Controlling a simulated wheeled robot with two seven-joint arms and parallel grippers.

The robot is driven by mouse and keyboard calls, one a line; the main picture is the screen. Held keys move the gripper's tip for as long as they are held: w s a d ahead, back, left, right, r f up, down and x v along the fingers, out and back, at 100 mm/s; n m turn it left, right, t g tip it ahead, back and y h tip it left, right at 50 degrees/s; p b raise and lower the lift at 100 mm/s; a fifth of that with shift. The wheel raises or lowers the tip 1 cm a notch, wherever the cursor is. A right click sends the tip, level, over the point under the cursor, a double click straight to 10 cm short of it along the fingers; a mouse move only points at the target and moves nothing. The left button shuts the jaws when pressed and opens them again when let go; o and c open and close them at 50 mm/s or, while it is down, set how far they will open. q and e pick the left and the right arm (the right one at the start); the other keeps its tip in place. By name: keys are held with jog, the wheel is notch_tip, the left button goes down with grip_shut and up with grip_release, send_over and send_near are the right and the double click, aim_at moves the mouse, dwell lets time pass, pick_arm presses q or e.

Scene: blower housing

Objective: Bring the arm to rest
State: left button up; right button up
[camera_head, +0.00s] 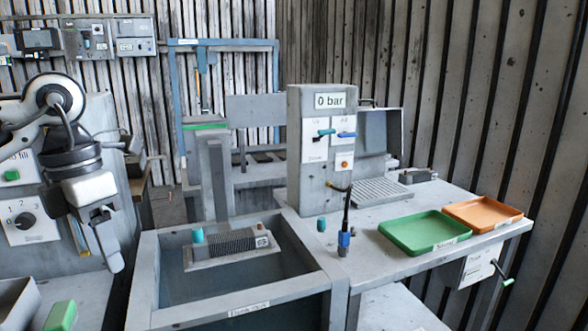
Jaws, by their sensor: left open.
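My left arm comes in from the left, bent, and ends in my left gripper (107,240). The gripper hangs with its fingers downward, open, and I see nothing between them. It appears in front of the left grey control panel (28,222), left of the open grey tank (145,275); whether it touches the panel I cannot tell. A finned grey block (230,245) with a teal cap (197,235) is inside the tank, apart from the gripper in the picture. My right gripper does not show.
A green tray (425,232) and an orange tray (483,213) lie at the bench's right. A dark upright tool with a blue base (344,240) stands on the bench. A green block (60,316) is at lower left.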

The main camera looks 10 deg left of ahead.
pick_arm(q)
jog(key=d+f+n+h, duration=0.3)
jog(key=d+h, duration=0.7)
jog(key=d, duration=0.5)
jog(key=d+f+n+h, duration=0.3)
jog(key=d+h, duration=0.7)
jog(key=d, duration=0.4)
jog(key=w+a+f+n+t+y, duration=0.3)
jog(key=f+n+t+y, duration=0.2)
jog(key=f+n+t, duration=0.5)
jog(key=w+a+f+n+t+y, duration=0.2)
jog(key=a+f+n+t+y, duration=0.4)
jog(key=n, duration=0.8)
jog(key=s+a+f+n+g+y, duration=0.2)
jog(key=s+f+n+g+y, duration=0.1)
jog(key=s+f, duration=0.4)
jog(key=s+a+f+n+g+y, duration=0.2)
jog(key=s+f+n, duration=0.4)
jog(key=f, duration=0.5)
jog(key=shift+s+a+f+g+y, duration=0.25)
jog(key=shift+s+g+y, duration=0.25)
jog(key=shift+y, duration=0.7)
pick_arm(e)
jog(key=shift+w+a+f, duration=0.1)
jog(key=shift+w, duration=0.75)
